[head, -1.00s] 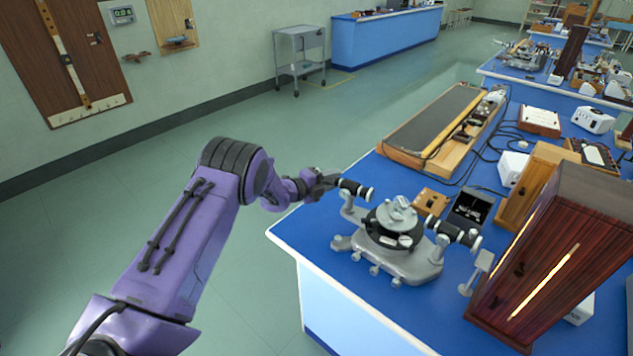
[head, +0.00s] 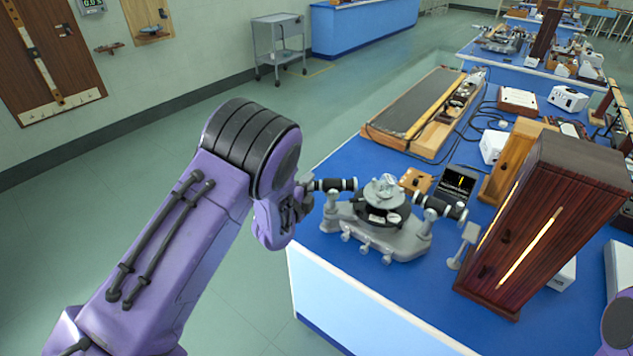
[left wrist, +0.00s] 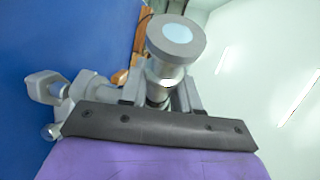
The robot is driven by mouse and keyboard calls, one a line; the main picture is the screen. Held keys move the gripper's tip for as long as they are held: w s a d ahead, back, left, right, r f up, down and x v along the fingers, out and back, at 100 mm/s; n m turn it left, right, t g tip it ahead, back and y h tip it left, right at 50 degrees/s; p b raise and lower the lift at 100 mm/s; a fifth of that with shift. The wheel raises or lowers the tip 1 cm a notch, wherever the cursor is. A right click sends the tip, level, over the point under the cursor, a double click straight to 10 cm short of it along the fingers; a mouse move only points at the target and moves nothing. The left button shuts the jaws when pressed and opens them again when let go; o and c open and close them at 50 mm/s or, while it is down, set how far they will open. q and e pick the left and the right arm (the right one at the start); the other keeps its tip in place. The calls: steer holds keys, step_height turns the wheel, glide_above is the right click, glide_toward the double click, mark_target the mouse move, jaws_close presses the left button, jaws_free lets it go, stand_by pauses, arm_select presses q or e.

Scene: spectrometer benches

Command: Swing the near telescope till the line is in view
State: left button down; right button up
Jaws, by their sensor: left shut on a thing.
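The spectrometer (head: 395,243) stands near the front left corner of the blue bench. It has a round central table and a grey footed base. Its near telescope (head: 335,184) is a black tube with pale end rings, pointing left. My left gripper (head: 307,189) is shut on the telescope's outer end, its fingers partly hidden by my wrist. In the left wrist view the telescope's round end (left wrist: 176,38) stands up between the fingers. A second tube (head: 438,208) points right toward the lamp box. My right gripper is out of view.
A tall dark wooden box (head: 530,235) with a glowing slit stands close at the right. A small upright plate (head: 463,244) stands beside it. A long wooden apparatus (head: 415,112) lies behind. The floor left of the bench is clear.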

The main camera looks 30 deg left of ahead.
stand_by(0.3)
arm_select(q)
steer(key=c, duration=0.9)
jaws_free()
steer(key=shift+s, duration=0.4)
steer(key=s+r+p, duration=0.1)
steer(key=s, duration=0.8)
steer(key=shift+s+d+r, duration=0.25)
steer(key=shift+d, duration=0.15)
steer(key=shift+n, duration=0.3)
